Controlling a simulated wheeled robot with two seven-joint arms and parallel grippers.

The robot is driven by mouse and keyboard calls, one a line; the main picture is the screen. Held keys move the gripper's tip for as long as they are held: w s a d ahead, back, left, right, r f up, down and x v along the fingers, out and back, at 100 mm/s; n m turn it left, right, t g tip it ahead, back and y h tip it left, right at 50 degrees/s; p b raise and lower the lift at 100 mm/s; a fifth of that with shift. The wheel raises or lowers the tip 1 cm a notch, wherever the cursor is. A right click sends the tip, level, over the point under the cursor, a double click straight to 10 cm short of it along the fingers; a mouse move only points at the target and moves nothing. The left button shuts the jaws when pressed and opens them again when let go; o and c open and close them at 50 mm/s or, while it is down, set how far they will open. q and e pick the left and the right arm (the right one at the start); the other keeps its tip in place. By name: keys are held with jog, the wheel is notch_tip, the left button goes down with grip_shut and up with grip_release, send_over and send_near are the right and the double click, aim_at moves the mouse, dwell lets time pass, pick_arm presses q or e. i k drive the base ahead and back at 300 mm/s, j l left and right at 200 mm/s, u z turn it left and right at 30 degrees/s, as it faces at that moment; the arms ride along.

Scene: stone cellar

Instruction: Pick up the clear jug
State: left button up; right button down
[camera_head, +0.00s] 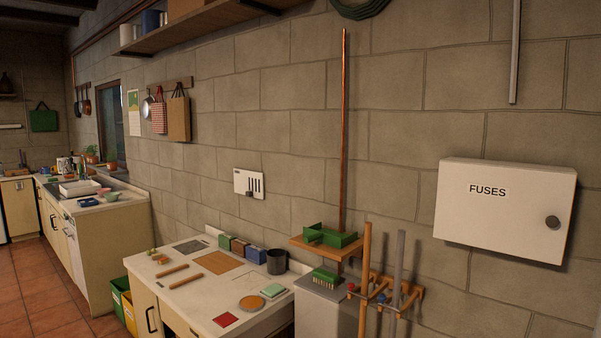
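I cannot make out a clear jug anywhere in the head view. Small items crowd the far end of the left counter (125,208), among them mugs and a white rack (80,188), but they are too small to tell whether a jug is among them. Neither of my grippers shows in this view.
A nearer white counter (190,300) holds wooden rods, a brown mat (218,262), a dark pot (276,261) and an orange disc (252,303). Bins (121,295) stand between the counters. A fuse box (503,210) hangs at right. Tiled floor (45,300) is open at left.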

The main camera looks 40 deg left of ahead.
aim_at(69, 169)
jog(key=u, duration=2.75)
jog(key=i+j+u, duration=0.1)
jog(key=i+u, duration=0.35)
jog(key=i, duration=3.55)
jog(key=j+u, duration=0.05)
jog(key=j, duration=0.1)
